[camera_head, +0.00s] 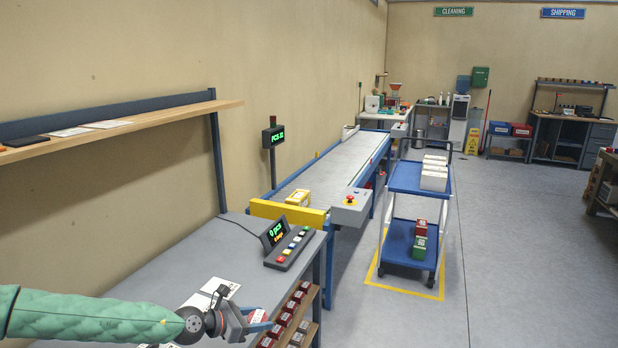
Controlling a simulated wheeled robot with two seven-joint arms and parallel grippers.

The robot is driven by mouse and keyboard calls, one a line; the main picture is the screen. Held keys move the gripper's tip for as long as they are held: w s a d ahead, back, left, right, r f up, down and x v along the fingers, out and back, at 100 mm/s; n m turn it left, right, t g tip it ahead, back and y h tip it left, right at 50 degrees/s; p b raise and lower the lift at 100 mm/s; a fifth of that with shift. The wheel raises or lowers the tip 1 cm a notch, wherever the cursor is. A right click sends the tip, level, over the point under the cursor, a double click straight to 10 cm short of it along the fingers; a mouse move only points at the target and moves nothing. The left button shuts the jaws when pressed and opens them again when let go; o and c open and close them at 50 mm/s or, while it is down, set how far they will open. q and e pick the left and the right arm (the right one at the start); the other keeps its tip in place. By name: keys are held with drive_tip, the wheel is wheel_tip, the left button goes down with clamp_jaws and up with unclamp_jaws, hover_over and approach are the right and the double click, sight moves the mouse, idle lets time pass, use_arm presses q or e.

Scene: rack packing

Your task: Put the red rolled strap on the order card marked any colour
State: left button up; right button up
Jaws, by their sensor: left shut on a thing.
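My left gripper (263,324) is above the front right edge of the grey workbench (160,262). White cards (222,287) lie flat on the bench just behind and left of the gripper. Their markings are too small to read, so I cannot tell which is marked any colour. My right gripper is not in view.
A display (275,232) and a button panel (290,248) stand at the bench's far right. Red boxes (284,319) line shelves below its right edge. A wooden shelf (110,128) hangs above. Beyond are a conveyor (335,170) and a blue cart (405,178).

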sight(255, 319)
use_arm(q)
drive_tip(key=shift+s+d+r+n+t+y, duration=0.25)
drive_tip(key=shift+s+r+n+t+y, duration=0.1)
drive_tip(key=shift+r+n+t, duration=0.2)
drive_tip(key=shift+s+r, duration=0.1)
drive_tip(key=shift+s+a+r+n+t+y, duration=0.1)
drive_tip(key=shift+s+r+n+t+y, duration=0.4)
drive_tip(key=shift+n+t+y, duration=0.3)
drive_tip(key=shift+s+a+n+t+y, duration=0.15)
drive_tip(key=shift+s+n+t+y, duration=0.15)
drive_tip(key=shift+n, duration=0.25)
drive_tip(key=shift+s+a+n+t+y, duration=0.55)
drive_tip(key=shift+s+n+y, duration=0.25)
drive_tip(key=shift+n+y, duration=0.15)
drive_tip(key=s+a+f+n+y, duration=0.2)
drive_tip(key=s+y, duration=0.1)
drive_tip(key=s, duration=0.2)
drive_tip(key=s+a+f+n+t+y, duration=0.1)
drive_tip(key=s+a+f+n+y, duration=0.1)
drive_tip(key=s, duration=0.3)
drive_tip(key=shift+a+f+n+t+y, duration=0.15)
drive_tip(key=shift+a+n+t+y, duration=0.15)
drive_tip(key=shift+a+n+y, duration=0.45)
drive_tip(key=shift+a, duration=0.1)
